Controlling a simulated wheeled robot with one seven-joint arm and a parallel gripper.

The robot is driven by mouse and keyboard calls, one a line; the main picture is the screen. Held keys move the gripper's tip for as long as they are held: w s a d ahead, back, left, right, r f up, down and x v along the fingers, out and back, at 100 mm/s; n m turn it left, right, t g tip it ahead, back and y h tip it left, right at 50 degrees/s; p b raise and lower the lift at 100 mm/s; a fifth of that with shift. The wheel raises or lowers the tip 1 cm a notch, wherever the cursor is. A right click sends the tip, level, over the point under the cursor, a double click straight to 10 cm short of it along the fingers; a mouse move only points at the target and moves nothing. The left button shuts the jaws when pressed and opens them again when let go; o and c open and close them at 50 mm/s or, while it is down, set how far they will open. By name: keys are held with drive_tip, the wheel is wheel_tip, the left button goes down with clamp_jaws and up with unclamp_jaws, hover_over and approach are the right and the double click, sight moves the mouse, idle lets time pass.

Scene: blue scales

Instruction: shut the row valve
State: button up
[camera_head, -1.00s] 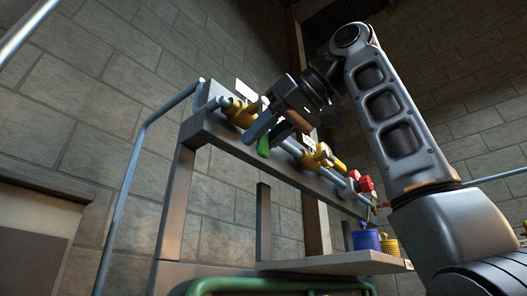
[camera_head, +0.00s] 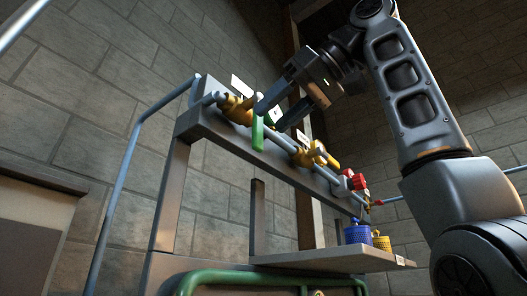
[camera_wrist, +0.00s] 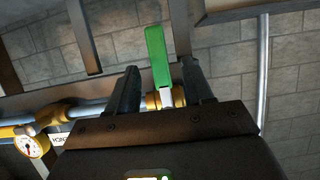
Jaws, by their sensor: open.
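The row valve has a green lever handle (camera_head: 257,133) that hangs down in the head view, beside a brass body (camera_head: 236,110) on the pipe. In the wrist view the green handle (camera_wrist: 157,58) stands nearly upright in the picture, with a pale stem below it. My gripper (camera_head: 276,114) is open, to the right of the handle in the head view, with one finger close to it. In the wrist view the handle lies between the two fingers of my gripper (camera_wrist: 160,74). I cannot tell whether either finger touches it.
More brass and yellow fittings (camera_head: 316,154) and a red part (camera_head: 357,182) sit farther along the pipe. A blue container (camera_head: 361,235) and a yellow one (camera_head: 381,243) stand on a shelf (camera_head: 320,259) below. A gauge (camera_wrist: 33,142) shows in the wrist view.

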drive_tip(key=shift+v, duration=1.2)
